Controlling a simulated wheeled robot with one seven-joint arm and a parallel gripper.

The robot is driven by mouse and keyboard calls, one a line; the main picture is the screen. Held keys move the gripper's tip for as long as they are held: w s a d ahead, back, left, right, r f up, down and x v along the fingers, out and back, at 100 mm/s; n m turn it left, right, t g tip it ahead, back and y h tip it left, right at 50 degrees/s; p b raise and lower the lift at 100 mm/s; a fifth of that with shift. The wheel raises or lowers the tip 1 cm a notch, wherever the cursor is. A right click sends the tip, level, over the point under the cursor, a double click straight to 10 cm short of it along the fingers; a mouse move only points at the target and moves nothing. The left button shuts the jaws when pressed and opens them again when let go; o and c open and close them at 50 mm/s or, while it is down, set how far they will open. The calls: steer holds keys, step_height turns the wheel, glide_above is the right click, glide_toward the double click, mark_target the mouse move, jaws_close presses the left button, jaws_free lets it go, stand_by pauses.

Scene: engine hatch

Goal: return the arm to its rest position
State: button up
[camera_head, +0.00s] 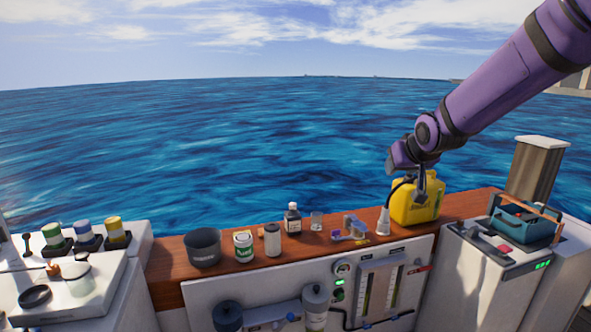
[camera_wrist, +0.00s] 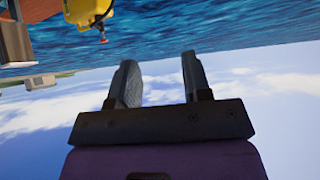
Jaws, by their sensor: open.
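My purple arm (camera_head: 510,75) reaches in from the upper right in the head view. Its end is just above the yellow canister (camera_head: 415,207) and overlaps it in the picture; I cannot tell the gap there. The fingers are hard to make out in that view. In the wrist view my gripper (camera_wrist: 158,75) has its two fingers apart, with only water and sky between them. The yellow canister also shows in the wrist view (camera_wrist: 88,8), upside down at the top edge, apart from the fingers, with a dark hose and red tip.
The wooden shelf (camera_head: 330,252) holds a dark pot (camera_head: 203,247), a green-labelled can (camera_head: 243,246), a brown bottle (camera_head: 292,218) and a white funnel-like piece (camera_head: 383,222). A blue toolbox (camera_head: 524,222) stands on the right cabinet. Open air lies above the sea.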

steer(key=s+d+r+g, duration=0.1)
steer(key=s, duration=1.1)
steer(key=s+d+r+g, duration=0.2)
steer(key=s, duration=1)
steer(key=s+d+r+m+g, duration=0.1)
steer(key=s+d, duration=0.1)
steer(key=s, duration=1.1)
steer(key=shift+r+g+h, duration=0.25)
steer(key=shift+g+h, duration=0.05)
steer(key=shift+h, duration=0.1)
